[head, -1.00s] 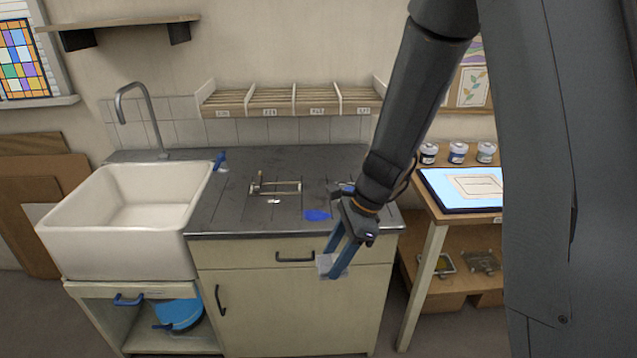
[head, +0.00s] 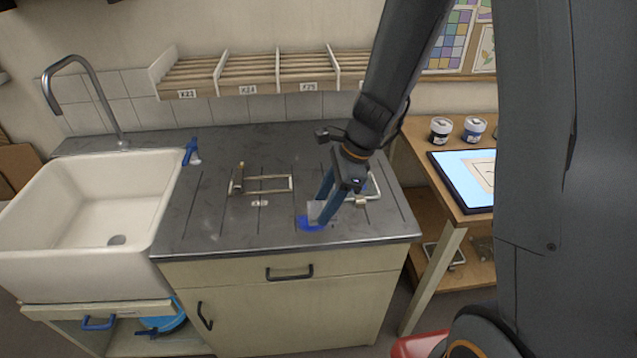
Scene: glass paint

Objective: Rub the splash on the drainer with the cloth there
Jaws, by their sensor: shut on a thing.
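My gripper (head: 325,204) is over the right part of the dark grey drainer (head: 220,222), its blue fingers pointing down. It is shut on a pale grey cloth (head: 316,208), which shows at the fingertips. The blue splash (head: 309,224) lies on the drainer right at the cloth, near the front edge. The cloth and fingers hide part of the splash. The cloth looks to be at the splash's far side; I cannot tell if it presses on the surface.
A metal frame (head: 268,178) lies left of my gripper, with a small pale piece (head: 260,203) before it. Another metal handle or frame (head: 374,188) is close right. A blue tool (head: 191,150) stands by the white sink (head: 60,265). A lit panel (head: 465,180) is on the right table.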

